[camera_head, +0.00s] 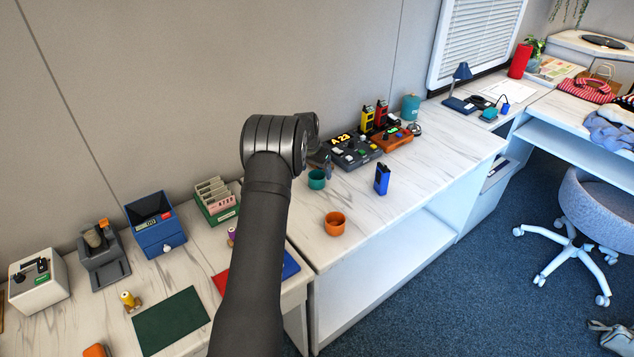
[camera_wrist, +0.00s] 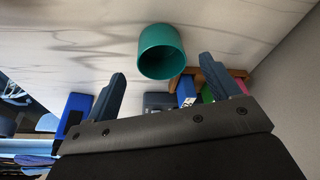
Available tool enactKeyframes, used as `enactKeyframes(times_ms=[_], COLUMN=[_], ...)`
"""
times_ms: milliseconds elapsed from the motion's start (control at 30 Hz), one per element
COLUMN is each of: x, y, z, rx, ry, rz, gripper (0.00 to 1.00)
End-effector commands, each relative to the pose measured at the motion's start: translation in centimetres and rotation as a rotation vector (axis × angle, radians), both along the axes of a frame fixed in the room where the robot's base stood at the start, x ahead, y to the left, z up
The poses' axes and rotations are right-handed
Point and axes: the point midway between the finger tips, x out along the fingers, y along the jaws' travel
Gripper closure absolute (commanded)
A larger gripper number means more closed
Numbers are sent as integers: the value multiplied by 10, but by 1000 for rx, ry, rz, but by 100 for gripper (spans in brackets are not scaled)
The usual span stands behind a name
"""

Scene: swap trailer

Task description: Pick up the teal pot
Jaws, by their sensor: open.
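The teal pot (camera_head: 316,179) stands on the white marbled counter (camera_head: 420,160), right beside the end of my arm in the head view. In the wrist view the teal pot (camera_wrist: 161,52) shows its round opening and lies beyond the fingertips, centred between them with room on both sides. My gripper (camera_wrist: 160,80) is open and empty; its two blue-grey fingers are wide apart. In the head view my gripper (camera_head: 322,160) is mostly hidden behind my wrist, close to the pot.
An orange pot (camera_head: 334,223) and an upright blue box (camera_head: 382,178) stand near the teal pot. A dark device with a lit display (camera_head: 353,151) stands behind it. A green card holder (camera_head: 215,202) is to the left.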

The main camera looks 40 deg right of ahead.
Motion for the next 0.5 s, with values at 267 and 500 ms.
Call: enactKeyframes(times_ms=[267,500], x=[4,6], y=[-7,-12], z=[-32,-51], rx=[1,0], ry=[1,-1], rz=[0,0], gripper=[19,19])
